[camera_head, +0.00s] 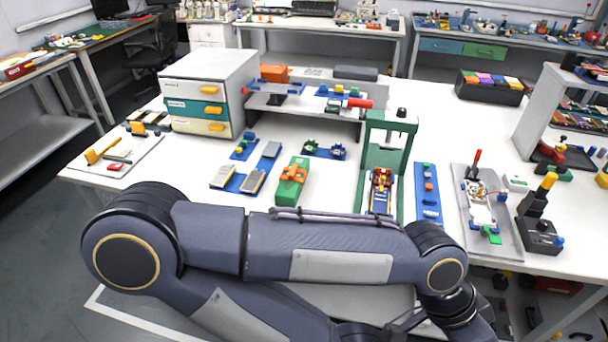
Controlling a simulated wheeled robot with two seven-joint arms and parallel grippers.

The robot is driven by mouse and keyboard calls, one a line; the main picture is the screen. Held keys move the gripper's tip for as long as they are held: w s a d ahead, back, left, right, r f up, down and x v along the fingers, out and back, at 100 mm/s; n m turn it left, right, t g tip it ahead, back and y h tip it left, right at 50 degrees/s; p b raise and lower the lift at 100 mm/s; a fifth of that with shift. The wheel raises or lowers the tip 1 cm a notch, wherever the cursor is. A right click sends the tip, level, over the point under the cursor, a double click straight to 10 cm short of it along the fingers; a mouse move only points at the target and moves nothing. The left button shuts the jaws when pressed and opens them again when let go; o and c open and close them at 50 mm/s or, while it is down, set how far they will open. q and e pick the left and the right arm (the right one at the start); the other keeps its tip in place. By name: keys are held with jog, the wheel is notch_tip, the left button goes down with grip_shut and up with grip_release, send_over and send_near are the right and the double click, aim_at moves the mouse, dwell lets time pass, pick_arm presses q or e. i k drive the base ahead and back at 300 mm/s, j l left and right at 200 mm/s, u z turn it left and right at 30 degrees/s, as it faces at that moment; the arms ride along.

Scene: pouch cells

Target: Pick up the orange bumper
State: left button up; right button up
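An orange part (294,172) sits on a green block (289,192) on the white table, just beyond my arm. A larger orange block (274,73) lies on top of the grey shelf at the back. I cannot tell from this view which of these orange pieces is the bumper. One of my dark grey arms crosses the lower picture from left to right, in front of the table's near edge. It hides part of that edge. Neither gripper's fingers can be made out, and no orange part is seen held.
A green press frame (365,160) stands right of the green block. Blue plates with grey pouch cells (254,181) lie to its left. A drawer cabinet (207,95) stands at the back left. A grey tray (510,239) and a black stand (537,234) are at right.

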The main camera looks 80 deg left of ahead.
aim_at(293, 170)
jog(key=u, duration=3)
jog(key=i+l+u, duration=0.1)
jog(key=i+u, duration=0.4)
jog(key=i+l+u, duration=0.25)
jog(key=u, duration=0.25)
jog(key=i+l+u, duration=0.3)
jog(key=u, duration=0.15)
